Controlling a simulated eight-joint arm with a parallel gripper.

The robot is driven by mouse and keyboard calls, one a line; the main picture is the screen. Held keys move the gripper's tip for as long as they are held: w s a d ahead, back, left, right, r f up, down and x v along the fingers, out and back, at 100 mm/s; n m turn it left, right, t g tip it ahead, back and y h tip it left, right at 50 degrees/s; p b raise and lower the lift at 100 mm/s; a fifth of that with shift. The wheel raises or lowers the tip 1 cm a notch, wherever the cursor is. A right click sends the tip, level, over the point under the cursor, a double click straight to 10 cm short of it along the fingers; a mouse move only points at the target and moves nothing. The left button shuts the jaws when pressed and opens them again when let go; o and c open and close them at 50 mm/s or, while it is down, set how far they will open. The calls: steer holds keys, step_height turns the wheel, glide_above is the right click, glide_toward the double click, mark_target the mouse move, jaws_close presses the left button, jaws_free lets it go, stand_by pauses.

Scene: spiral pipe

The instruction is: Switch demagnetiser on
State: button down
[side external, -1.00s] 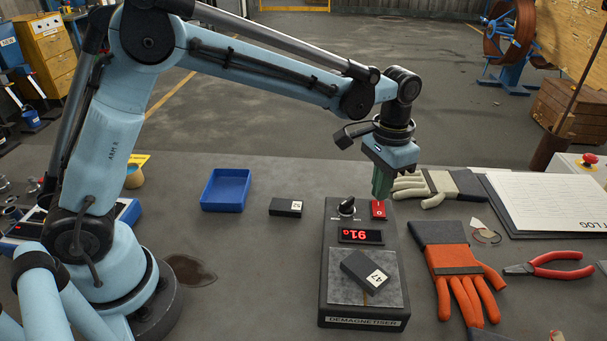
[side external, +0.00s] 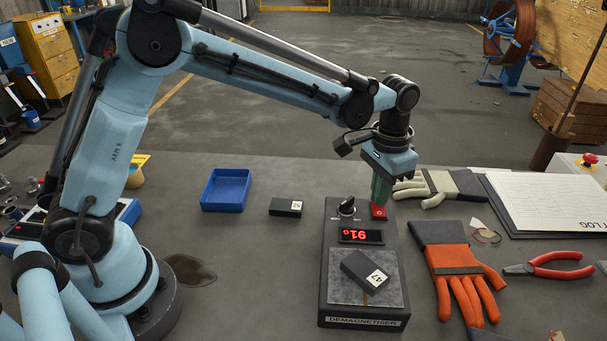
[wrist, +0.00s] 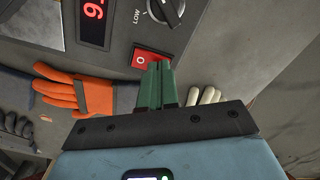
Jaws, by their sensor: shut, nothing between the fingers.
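The demagnetiser (side external: 334,262) is a dark box on the bench with a black knob (side external: 347,206), a lit red display (side external: 361,236) and a red rocker switch (side external: 378,213). A black block marked 47 (side external: 362,268) lies on its plate. My gripper (side external: 381,197) is shut and empty, with its green fingers pointing down at the switch's far end. In the wrist view the fingertips (wrist: 160,66) overlap the edge of the red switch (wrist: 146,57), where an O mark shows. The fingers hide the switch's other end. I cannot tell how hard they touch it.
A black block marked 52 (side external: 286,207) and a blue tray (side external: 226,190) lie to the left. A pale glove (side external: 440,186), an orange glove (side external: 455,270), red pliers (side external: 550,268) and a clipboard (side external: 545,205) lie to the right.

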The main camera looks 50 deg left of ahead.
steer(key=shift+f, duration=0.15)
steer(key=shift+r, duration=3.5)
steer(key=s+a+n+t, duration=0.3)
steer(key=s+a+t, duration=0.4)
steer(key=s+a, duration=0.5)
steer(key=s, duration=0.4)
steer(key=shift+a, duration=0.25)
